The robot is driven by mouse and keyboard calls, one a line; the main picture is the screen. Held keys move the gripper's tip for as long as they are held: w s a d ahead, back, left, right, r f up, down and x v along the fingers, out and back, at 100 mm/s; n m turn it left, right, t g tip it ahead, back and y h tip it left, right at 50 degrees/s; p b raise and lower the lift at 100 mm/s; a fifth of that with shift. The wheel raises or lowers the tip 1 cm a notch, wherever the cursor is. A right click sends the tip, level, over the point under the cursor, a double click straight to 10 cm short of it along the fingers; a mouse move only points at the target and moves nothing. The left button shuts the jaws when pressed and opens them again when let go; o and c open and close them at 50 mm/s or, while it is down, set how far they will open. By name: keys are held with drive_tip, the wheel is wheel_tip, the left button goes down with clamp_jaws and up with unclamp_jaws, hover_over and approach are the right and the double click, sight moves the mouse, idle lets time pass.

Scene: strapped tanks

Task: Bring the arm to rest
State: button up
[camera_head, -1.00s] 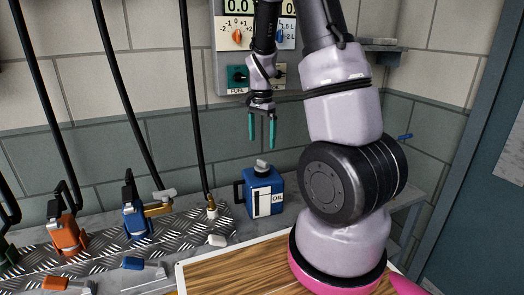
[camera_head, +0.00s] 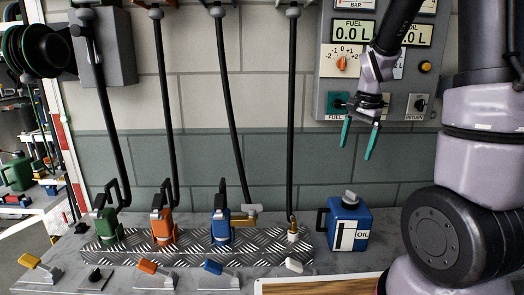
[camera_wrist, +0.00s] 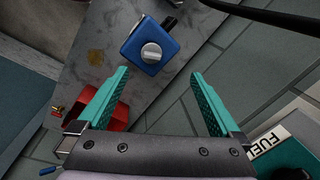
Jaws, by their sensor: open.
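My gripper (camera_head: 358,138) hangs in the air in front of the wall panel, its two teal fingers spread apart and pointing down. It is above and slightly right of the blue oil can (camera_head: 348,226), which stands upright on the grey counter. In the wrist view my gripper (camera_wrist: 160,95) is open with nothing between its fingers. The blue can (camera_wrist: 150,50) shows beyond the fingertips there, apart from them, with its grey cap toward the camera.
A control panel (camera_head: 329,62) with displays and a knob is on the wall behind my gripper. Green, orange and blue nozzles (camera_head: 164,226) with hanging hoses stand on a tread-plate strip at left. A red open box (camera_wrist: 90,103) shows in the wrist view.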

drive_tip(key=s+a+r+n+t, duration=0.3)
drive_tip(key=s+r, duration=0.5)
drive_tip(key=s+a+r+n+t+y, duration=0.1)
drive_tip(key=s+r+n, duration=0.3)
drive_tip(key=s+r, duration=0.4)
drive_tip(key=shift+s+a+r+n+t, duration=0.3)
drive_tip(key=shift+s+a+r+t, duration=0.1)
drive_tip(key=shift+s+a+t, duration=0.45)
